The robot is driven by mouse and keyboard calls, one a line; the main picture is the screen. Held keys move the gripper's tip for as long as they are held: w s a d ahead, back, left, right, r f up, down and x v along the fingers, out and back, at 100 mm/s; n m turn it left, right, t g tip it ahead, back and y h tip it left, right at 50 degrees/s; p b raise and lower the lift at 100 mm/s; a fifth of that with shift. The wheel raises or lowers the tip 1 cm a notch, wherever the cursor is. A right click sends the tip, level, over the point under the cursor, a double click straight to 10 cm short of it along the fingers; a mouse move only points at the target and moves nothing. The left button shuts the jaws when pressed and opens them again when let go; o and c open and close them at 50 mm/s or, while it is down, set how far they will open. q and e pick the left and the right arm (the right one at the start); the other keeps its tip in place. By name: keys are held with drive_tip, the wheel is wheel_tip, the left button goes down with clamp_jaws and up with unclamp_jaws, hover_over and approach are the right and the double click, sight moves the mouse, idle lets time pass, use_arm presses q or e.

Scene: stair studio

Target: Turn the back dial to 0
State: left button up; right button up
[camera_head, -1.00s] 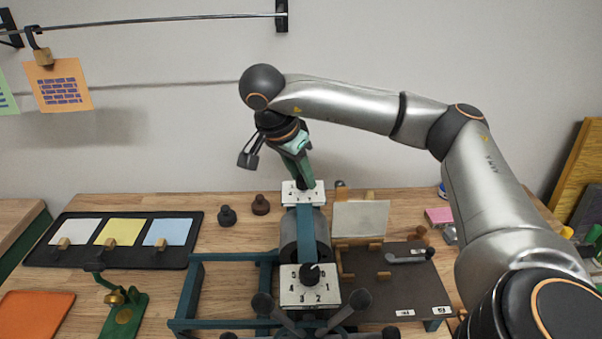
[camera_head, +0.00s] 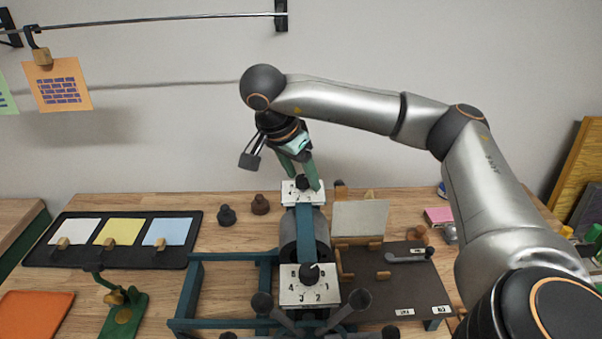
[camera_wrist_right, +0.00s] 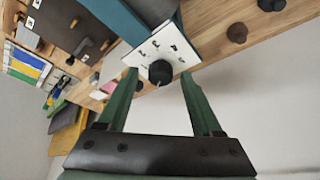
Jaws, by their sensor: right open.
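The back dial is a black knob (camera_head: 302,182) on a white numbered plate (camera_head: 290,196), at the far end of the grey and blue press. The right wrist view shows this knob (camera_wrist_right: 160,73) and its plate (camera_wrist_right: 150,47) up close. My right gripper (camera_head: 305,186) is open above the plate, its green fingers apart on either side of the knob. In the wrist view the knob lies between and just beyond the fingertips (camera_wrist_right: 158,78). The front dial (camera_head: 310,272) is a black knob with a white pointer on a second numbered plate. My left gripper does not show.
Two dark knobs (camera_head: 227,215) (camera_head: 261,204) stand left of the press. A black tray (camera_head: 140,256) with coloured cards lies further left. A small board (camera_head: 360,219) stands upright close to the right. A grey wall is behind the table.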

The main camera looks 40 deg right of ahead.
drive_tip(key=v, duration=1.2)
drive_tip(key=shift+r, duration=0.25)
drive_tip(key=shift+s, duration=0.1)
